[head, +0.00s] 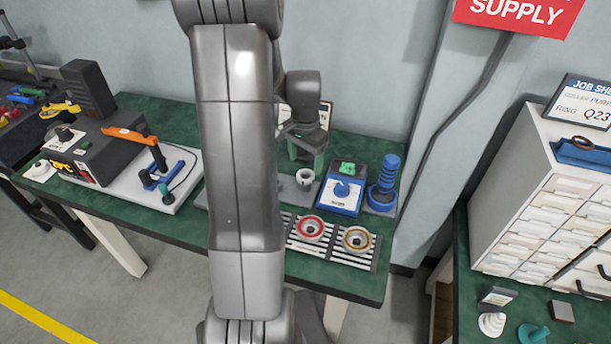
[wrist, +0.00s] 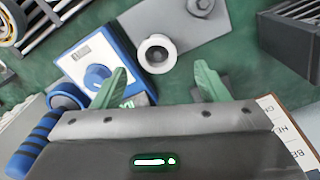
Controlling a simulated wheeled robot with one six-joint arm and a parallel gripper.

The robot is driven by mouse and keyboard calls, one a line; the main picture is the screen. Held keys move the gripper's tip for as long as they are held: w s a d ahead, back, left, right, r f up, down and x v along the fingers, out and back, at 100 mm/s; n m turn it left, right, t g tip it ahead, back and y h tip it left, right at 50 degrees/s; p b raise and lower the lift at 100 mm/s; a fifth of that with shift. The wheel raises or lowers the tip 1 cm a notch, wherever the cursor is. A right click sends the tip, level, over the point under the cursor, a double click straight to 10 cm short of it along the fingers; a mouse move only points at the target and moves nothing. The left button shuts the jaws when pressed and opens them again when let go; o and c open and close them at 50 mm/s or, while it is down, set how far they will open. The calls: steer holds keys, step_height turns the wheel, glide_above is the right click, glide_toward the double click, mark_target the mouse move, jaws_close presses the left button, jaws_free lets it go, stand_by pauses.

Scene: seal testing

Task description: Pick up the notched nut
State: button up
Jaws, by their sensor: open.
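A pale ring-shaped piece (head: 305,177), which looks like the notched nut, sits on a grey plate on the green bench. It also shows in the wrist view (wrist: 147,42), with a dark round hole; its notches are too small to make out. My gripper (head: 306,160) is above the bench by this piece. In the wrist view my gripper (wrist: 161,75) has its two green fingers spread wide and nothing between them. The ring lies just beyond the fingertips, roughly centred between them, and appears clear of both.
A blue box with a dial (head: 343,194) and a blue ribbed post (head: 384,182) stand right of the ring. A slatted rack (head: 372,264) with a red-rimmed ring (head: 311,229) and a tan-rimmed ring (head: 356,239) lies in front. A dark block (wrist: 290,42) is close by.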

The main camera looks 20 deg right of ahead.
mark_target(306, 175)
steer(key=f, duration=0.4)
steer(key=shift+s, duration=0.2)
steer(key=c, duration=1.1)
